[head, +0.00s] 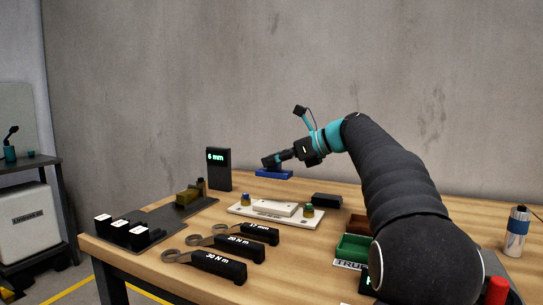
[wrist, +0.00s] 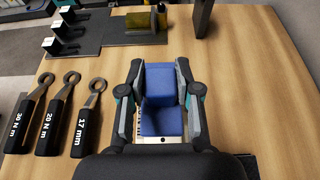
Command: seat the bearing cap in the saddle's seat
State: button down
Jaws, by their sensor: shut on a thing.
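The bearing cap looks to be the blue block (head: 273,174) under my gripper (head: 272,161) in the head view. In the wrist view the blue cap (wrist: 160,120) fills the space between the two fingers of my gripper (wrist: 160,88), which is shut on it. The saddle looks to be the cream plate (head: 239,210) with a raised pale block (head: 275,208) in its middle and a coloured knob near each end. The cap is behind the saddle in the head view, apart from it. In the wrist view the cap and gripper hide most of the plate.
Three black-handled wrenches (head: 219,265) lie in front of the saddle. A dark display reading 6 mm (head: 218,169) stands behind left. A dark tray with labelled blocks (head: 159,225) is at left. Green (head: 352,247) and brown bins and a black block (head: 327,200) are at right.

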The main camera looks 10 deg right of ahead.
jog(key=shift+s+d, duration=0.1)
jog(key=shift+d, duration=0.1)
jog(key=shift+f, duration=0.15)
jog(key=shift+f+b, duration=1.45)
jog(key=shift+f, duration=1.15)
jog(key=shift+p, duration=0.95)
jog(key=shift+f, duration=0.25)
jog(key=shift+f+b, duration=0.55)
jog(key=shift+f, duration=0.25)
